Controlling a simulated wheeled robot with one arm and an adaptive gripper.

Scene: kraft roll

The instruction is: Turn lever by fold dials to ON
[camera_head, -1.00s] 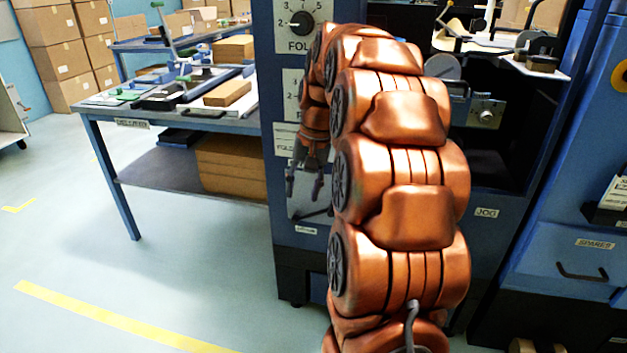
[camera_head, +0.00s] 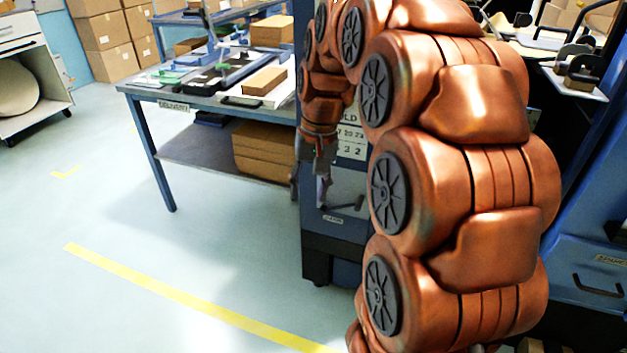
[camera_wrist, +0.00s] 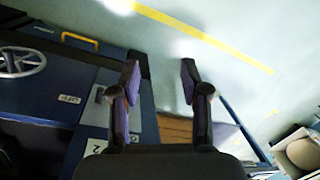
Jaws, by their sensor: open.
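The lever (camera_head: 345,206) is a dark bar on a grey plate low on the blue machine's front panel in the head view. Its right end is close to my arm. A small label (camera_head: 333,219) sits under it; its word is too small to read. My gripper (camera_head: 309,188) hangs fingers down in front of the panel's left edge, just left of the lever. It is open and empty; I cannot tell its distance from the panel. In the wrist view my gripper (camera_wrist: 159,78) has its two fingers apart over floor and cabinet edge. My arm hides the fold dials.
A blue workbench (camera_head: 172,146) with tools and cardboard stands left of the machine. Open floor (camera_head: 230,260) with a yellow line lies in front. A drawer cabinet (camera_head: 600,270) is at right. The wrist view shows a handwheel (camera_wrist: 22,62) and a yellow handle (camera_wrist: 80,41).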

